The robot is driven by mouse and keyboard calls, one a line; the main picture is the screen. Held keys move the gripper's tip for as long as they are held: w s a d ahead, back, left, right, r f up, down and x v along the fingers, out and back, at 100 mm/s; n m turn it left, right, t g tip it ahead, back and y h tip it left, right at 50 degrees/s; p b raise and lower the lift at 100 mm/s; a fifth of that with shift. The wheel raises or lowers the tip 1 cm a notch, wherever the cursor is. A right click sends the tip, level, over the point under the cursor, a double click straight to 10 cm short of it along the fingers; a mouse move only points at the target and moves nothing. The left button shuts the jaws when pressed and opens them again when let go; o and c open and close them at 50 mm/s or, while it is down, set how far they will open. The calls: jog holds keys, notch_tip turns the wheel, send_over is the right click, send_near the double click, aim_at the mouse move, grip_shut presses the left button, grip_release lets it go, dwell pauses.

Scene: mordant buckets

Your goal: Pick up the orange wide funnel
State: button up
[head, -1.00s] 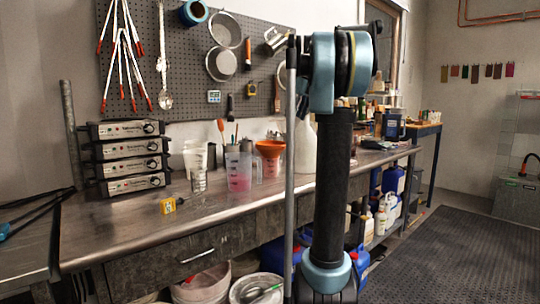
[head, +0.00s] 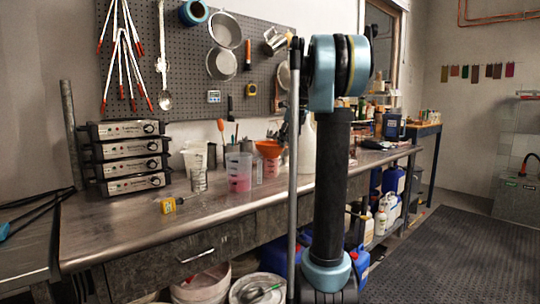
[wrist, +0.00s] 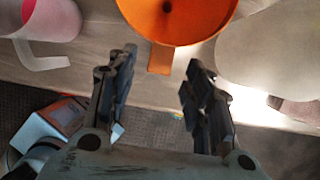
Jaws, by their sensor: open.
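I cannot tell whether the tab is between the fingertips in height.
The pink beaker (wrist: 50,18) lies left of the funnel in the wrist view, with its handle near. A large pale container (wrist: 270,50) is close on the right.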

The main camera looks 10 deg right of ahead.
jog(key=x, duration=0.4)
grip_shut()
jog(key=shift+r, duration=0.1)
notch_tip(320, 180, up, 10)
jog(key=shift+f, duration=0.1)
dwell(0.6)
